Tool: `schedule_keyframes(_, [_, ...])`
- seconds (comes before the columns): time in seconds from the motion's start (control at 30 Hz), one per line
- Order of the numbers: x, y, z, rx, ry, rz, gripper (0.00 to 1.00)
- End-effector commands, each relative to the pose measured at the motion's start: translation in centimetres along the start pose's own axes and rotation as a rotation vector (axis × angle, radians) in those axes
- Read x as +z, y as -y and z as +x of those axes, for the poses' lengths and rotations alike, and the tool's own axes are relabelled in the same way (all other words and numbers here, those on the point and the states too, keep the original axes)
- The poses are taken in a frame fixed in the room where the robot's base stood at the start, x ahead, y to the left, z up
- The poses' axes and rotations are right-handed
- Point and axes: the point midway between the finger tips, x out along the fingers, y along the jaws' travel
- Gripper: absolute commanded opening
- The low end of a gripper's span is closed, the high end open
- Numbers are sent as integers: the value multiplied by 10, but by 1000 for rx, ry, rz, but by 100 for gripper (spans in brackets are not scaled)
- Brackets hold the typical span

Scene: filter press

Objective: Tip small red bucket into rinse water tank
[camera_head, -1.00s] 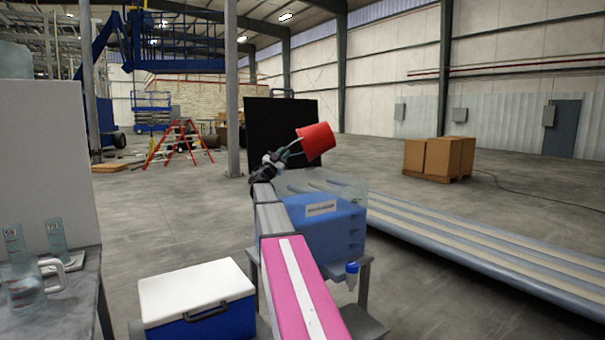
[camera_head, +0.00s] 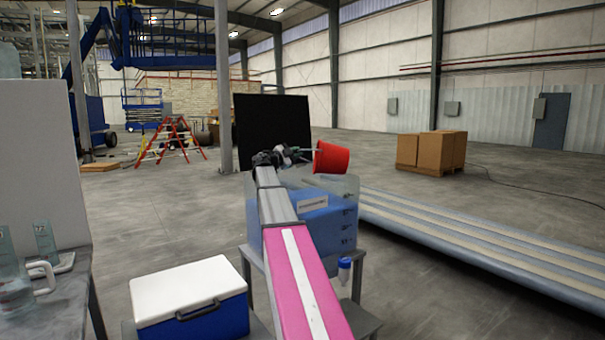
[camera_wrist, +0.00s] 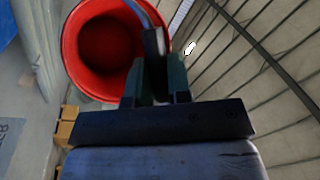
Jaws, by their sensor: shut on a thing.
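The small red bucket (camera_head: 331,158) hangs in the air above the back right rim of the rinse water tank (camera_head: 345,218). The tank is clear with blue water in it and a white label on its front. My gripper (camera_head: 300,152) is shut on the bucket's handle, left of the bucket. In the wrist view the bucket (camera_wrist: 75,45) shows its open mouth, and its inside looks red and empty of anything I can make out. The fingers (camera_wrist: 155,80) close on the grey handle.
The tank stands on a small grey stand (camera_head: 362,318) with a blue-capped tube at its front. A blue and white cooler (camera_head: 190,295) sits at front left. A bench with glassware (camera_head: 45,245) is at far left. A black panel (camera_head: 270,125) stands behind the tank.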

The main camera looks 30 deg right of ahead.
Motion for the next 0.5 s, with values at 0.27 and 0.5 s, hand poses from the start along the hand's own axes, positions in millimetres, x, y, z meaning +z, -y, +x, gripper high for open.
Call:
schedule_keyframes(0.27, [-17,4,23,157,62,117,0])
schedule_keyframes(0.5, [-29,2,43,295,123,213,0])
